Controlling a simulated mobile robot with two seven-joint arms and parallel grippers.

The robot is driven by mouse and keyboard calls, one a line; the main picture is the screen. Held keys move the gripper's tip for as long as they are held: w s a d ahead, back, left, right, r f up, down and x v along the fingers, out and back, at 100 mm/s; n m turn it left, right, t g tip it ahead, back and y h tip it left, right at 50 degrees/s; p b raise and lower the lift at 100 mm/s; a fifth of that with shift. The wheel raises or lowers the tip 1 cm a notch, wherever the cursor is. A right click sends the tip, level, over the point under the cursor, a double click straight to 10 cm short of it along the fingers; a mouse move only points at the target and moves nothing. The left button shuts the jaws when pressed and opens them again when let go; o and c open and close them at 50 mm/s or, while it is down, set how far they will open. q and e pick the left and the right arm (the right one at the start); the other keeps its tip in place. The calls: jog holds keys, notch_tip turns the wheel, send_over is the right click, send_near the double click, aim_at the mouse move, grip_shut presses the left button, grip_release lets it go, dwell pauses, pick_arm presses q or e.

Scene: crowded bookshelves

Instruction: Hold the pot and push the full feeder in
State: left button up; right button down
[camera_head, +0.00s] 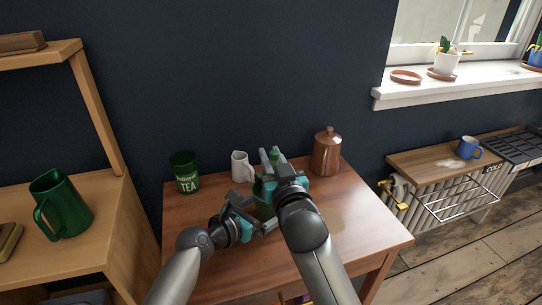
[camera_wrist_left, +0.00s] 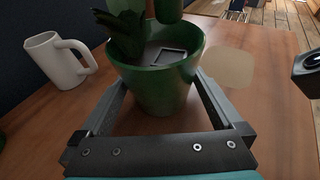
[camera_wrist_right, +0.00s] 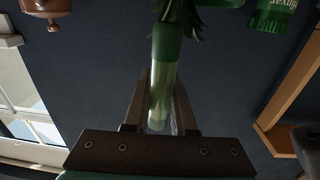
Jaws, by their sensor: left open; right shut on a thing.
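The green pot (camera_head: 262,210) stands on the wooden table, mostly hidden by my arms. In the left wrist view the pot (camera_wrist_left: 155,88) shows dark soil, a spiky green plant (camera_wrist_left: 122,35) and a square dark frame (camera_wrist_left: 168,56) on the soil. My left gripper (camera_head: 256,213) is open, its fingers on either side of the pot; contact is unclear. My right gripper (camera_head: 270,158) is shut on the green translucent feeder (camera_wrist_right: 163,75). The feeder's green end (camera_wrist_left: 168,8) shows above the pot in the left wrist view; any gap to the soil is unclear.
A green tea tin (camera_head: 185,175), a white mug (camera_head: 241,165) and a copper canister (camera_head: 327,153) stand along the table's back. The right part of the table (camera_head: 365,225) is clear. A wooden shelf with a green jug (camera_head: 62,205) is at left.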

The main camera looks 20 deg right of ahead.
pick_arm(q)
jog(key=shift+d, duration=0.15)
jog(key=c, duration=0.6)
jog(key=shift+o, duration=0.2)
dwell(0.6)
